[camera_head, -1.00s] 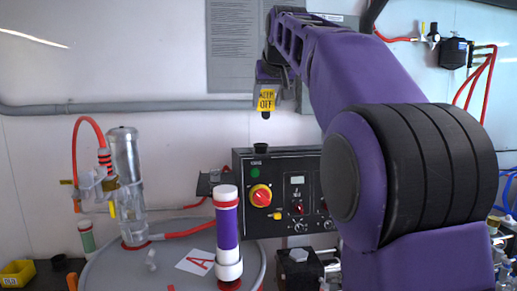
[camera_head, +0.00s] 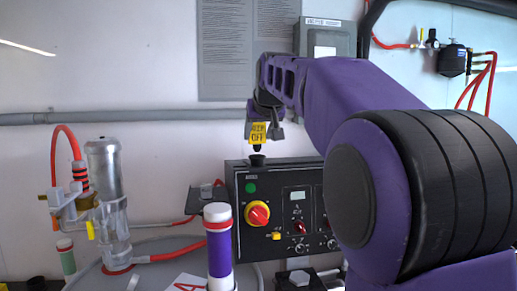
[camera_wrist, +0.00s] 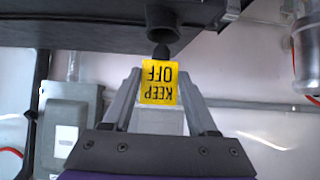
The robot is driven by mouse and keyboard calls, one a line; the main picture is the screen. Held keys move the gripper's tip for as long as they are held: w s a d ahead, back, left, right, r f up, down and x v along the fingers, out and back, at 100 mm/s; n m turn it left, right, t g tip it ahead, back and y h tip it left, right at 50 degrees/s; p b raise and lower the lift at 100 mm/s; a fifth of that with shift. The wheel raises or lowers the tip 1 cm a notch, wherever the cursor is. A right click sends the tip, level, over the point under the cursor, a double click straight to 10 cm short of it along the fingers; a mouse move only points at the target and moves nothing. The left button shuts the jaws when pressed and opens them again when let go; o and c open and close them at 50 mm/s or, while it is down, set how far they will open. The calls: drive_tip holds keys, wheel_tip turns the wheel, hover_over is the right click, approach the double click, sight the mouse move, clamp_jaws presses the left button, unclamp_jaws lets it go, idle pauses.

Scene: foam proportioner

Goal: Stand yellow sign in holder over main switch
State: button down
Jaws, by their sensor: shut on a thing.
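The yellow sign (camera_head: 258,133) reads KEEP OFF and has a dark peg at its lower end. My gripper (camera_head: 262,122) is shut on it and holds it roughly upright. The holder (camera_head: 257,161), a small black cup, stands on top of the black control panel, directly over the red and yellow main switch (camera_head: 257,213). The peg is just above the holder's mouth, with a small gap in the head view. In the wrist view the sign (camera_wrist: 159,82) sits between my fingers, its lettering upside down. Its peg points at the holder (camera_wrist: 166,22); contact cannot be told there.
The control panel (camera_head: 285,181) carries more knobs and a display. A purple and white cylinder (camera_head: 219,254) stands in front of it, lower left. A clear vessel with a red hose (camera_head: 113,220) is at left. A grey box (camera_head: 326,40) is on the wall behind my arm.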

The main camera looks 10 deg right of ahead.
wheel_tip(320, 180, down, 3)
drive_tip(key=shift+c, duration=0.9)
unclamp_jaws()
drive_tip(key=shift+r, duration=0.1)
